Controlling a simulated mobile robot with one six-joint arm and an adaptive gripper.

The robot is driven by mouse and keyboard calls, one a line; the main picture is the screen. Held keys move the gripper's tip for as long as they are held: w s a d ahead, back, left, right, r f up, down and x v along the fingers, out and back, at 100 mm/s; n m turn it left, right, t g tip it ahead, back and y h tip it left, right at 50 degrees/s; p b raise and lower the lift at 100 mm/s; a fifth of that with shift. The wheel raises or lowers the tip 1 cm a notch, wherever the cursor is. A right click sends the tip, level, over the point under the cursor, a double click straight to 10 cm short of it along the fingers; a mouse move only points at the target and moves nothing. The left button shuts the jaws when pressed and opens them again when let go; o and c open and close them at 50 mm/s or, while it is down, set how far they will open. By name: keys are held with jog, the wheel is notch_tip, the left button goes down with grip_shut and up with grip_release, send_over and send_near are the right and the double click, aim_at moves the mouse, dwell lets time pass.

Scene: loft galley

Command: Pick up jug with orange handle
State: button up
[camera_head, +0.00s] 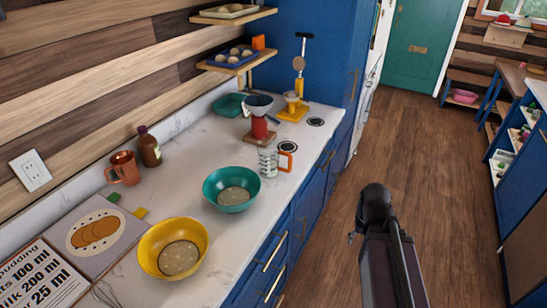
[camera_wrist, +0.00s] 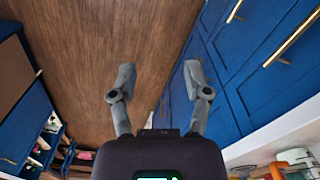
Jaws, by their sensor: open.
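The jug with the orange handle (camera_head: 268,161) is a clear measuring jug with dark markings. It stands upright on the white counter (camera_head: 230,238) near its front edge, just behind the teal bowl, with its handle (camera_head: 287,157) to the right. In the wrist view the jug (camera_wrist: 297,160) shows at the lower right, cut by the frame edge. My gripper (camera_wrist: 159,80) is open and empty in the wrist view, over the wooden floor beside the counter. In the head view my arm is right of the counter, well apart from the jug; the fingertips are not clear there.
A teal bowl (camera_head: 231,190) and a yellow bowl (camera_head: 172,248) stand nearer on the counter. A red-based item with a grey bowl-like top (camera_head: 258,113) is close behind the jug. A copper mug (camera_head: 124,168) and brown bottle (camera_head: 149,147) stand left. The floor (camera_head: 410,130) is clear.

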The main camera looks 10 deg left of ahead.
jog(key=shift+a+r, duration=0.1)
jog(key=shift+a, duration=0.2)
jog(key=n+t+y+p, duration=0.1)
jog(key=n+t+p, duration=0.3)
jog(key=p, duration=1.5)
send_near(291, 156)
jog(key=r, duration=0.1)
jog(key=shift+s+d+r, duration=0.1)
jog(key=shift+s, duration=0.35)
jog(key=b+x, duration=0.8)
jog(key=shift+w+f, duration=0.25)
jog(key=shift+f, duration=0.15)
jog(key=shift+b+x, duration=2.45)
jog(key=shift+x, duration=0.05)
jog(key=shift+w, duration=0.1)
